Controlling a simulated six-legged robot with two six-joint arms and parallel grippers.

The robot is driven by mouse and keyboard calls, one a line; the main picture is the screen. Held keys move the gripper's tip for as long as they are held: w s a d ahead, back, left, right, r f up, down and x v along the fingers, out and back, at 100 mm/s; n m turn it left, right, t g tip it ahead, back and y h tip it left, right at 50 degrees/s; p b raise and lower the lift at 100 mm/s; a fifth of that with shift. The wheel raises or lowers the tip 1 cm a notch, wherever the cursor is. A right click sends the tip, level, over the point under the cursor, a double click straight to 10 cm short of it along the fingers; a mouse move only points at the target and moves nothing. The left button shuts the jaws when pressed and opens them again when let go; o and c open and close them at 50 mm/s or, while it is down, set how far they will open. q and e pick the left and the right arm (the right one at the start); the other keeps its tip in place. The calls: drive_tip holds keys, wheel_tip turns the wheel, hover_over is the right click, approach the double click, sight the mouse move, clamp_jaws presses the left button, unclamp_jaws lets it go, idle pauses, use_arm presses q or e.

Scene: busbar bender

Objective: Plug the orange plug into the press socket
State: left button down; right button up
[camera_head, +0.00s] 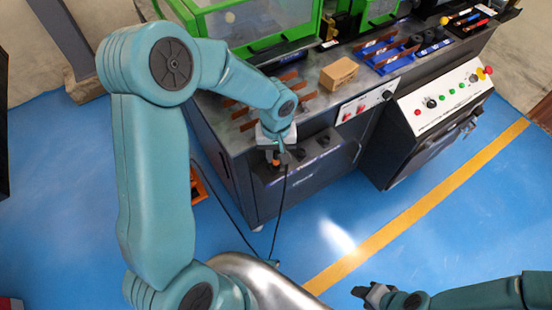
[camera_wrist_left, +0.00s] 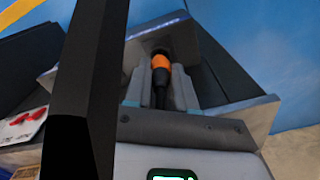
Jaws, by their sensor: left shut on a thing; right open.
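The orange plug (camera_head: 277,160) is in my left gripper (camera_head: 276,151), with its black cable (camera_head: 283,195) hanging to the floor. In the left wrist view, the plug's orange band (camera_wrist_left: 161,63) and black body show between the two grey fingers of my left gripper (camera_wrist_left: 160,88), which is shut on it. The gripper is at the front of a dark socket box (camera_head: 302,158) on the bench front; round dark sockets show to its right. Whether the plug touches a socket I cannot tell. My right gripper (camera_head: 372,291) is open and empty, low over the floor.
The bench (camera_head: 312,97) carries copper bars, a cardboard box (camera_head: 339,73) and blue racks (camera_head: 388,57). A control console (camera_head: 445,97) stands to the right. An orange object (camera_head: 198,186) lies beside the bench. The blue floor in front is clear, crossed by a yellow line.

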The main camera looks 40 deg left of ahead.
use_arm(q)
drive_tip(key=shift+r+p, duration=1.65)
drive_tip(key=shift+r, duration=0.9)
drive_tip(key=shift+f, duration=0.1)
use_arm(e)
wheel_tip(320, 180, up, 3)
drive_tip(key=shift+r, duration=0.1)
